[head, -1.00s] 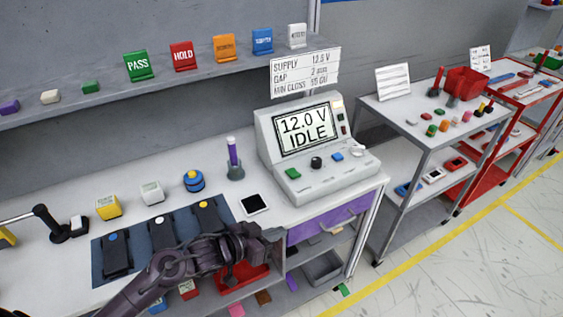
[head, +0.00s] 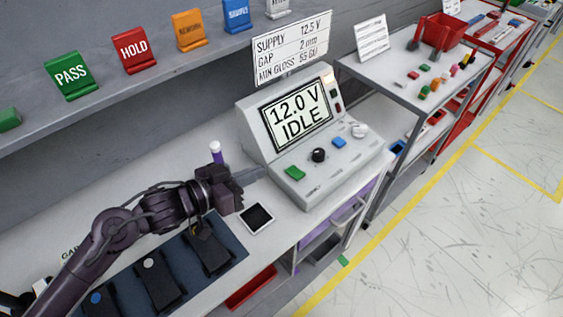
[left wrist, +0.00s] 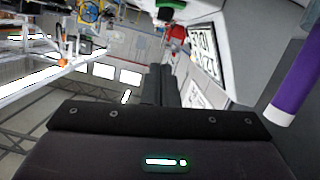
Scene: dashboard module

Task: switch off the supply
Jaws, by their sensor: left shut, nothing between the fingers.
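The supply (head: 262,136) is a pale grey console on the bench, its screen (head: 297,116) reading "12.0 V IDLE". On its sloped front are a green button (head: 295,173), a black knob (head: 318,155), a blue button (head: 339,142) and a white knob (head: 359,132). Small dark and red controls (head: 335,96) sit right of the screen. My left gripper (head: 262,172) is shut and empty, its tips just left of the console near the green button; contact cannot be told. In the left wrist view its fingers (left wrist: 160,86) point past the screen (left wrist: 203,48). My right gripper is not in view.
A purple tube with a white cap (head: 216,152) stands behind my left gripper. A small dark-screened device (head: 257,218) lies below it on the bench. A sign (head: 291,48) stands behind the console. Dark pads (head: 158,277) lie on a blue mat at the front.

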